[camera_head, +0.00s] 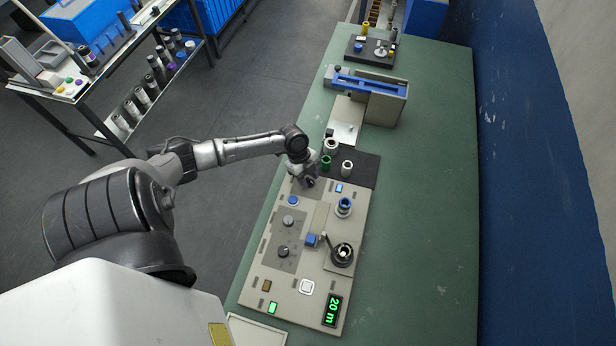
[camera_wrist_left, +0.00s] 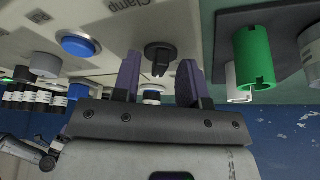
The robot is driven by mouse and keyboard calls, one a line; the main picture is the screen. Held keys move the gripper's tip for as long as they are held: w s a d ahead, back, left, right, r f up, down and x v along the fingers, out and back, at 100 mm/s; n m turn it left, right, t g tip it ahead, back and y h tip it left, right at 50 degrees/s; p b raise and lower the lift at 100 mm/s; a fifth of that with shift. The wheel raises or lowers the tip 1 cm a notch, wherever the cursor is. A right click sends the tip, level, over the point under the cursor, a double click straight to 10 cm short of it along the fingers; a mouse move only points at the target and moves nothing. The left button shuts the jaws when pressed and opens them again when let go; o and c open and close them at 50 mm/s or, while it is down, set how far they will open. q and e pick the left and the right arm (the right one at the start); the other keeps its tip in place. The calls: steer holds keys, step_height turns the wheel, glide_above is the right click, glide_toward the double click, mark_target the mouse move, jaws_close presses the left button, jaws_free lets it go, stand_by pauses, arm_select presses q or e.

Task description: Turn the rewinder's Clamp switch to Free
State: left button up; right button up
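The rewinder (camera_head: 321,220) is a beige control panel on the green bench. Its Clamp switch (camera_wrist_left: 160,56) is a black knob under the printed word "Clamp" in the left wrist view. My left gripper (camera_wrist_left: 158,82) is open, with one purple finger on each side of the knob in that view. I cannot tell whether the fingers touch it. In the head view my left gripper (camera_head: 309,183) is over the panel's far end and hides the switch. The switch's set position is not readable. My right gripper is not in view.
A blue button (camera_head: 293,200) and two knobs (camera_head: 288,221) (camera_head: 283,251) are near the gripper. A green core (camera_head: 326,162) and white rolls (camera_head: 347,168) stand on a black mat just beyond. A blue-topped spindle (camera_head: 344,207) and a lever (camera_head: 325,239) rise from the panel.

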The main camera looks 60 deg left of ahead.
arm_select(q)
steer(key=shift+c, duration=0.3)
jaws_close()
steer(key=shift+r+n+p, duration=0.1)
steer(key=shift+n+p, duration=0.3)
steer(key=shift+p, duration=0.25)
steer(key=n+t+p, duration=0.1)
steer(key=n+p, duration=0.1)
steer(key=p, duration=0.1)
steer(key=n+t+y+p, duration=0.1)
steer(key=n+p, duration=0.2)
steer(key=n+y+p, duration=0.1)
steer(key=n+p, duration=0.2)
steer(key=shift+s+d+t, duration=0.25)
steer(key=shift+t, duration=0.15)
steer(key=shift+n+y+p, duration=0.6)
steer(key=shift+n+p, duration=0.9)
steer(key=shift+n, duration=0.1)
steer(key=shift+f, duration=0.2)
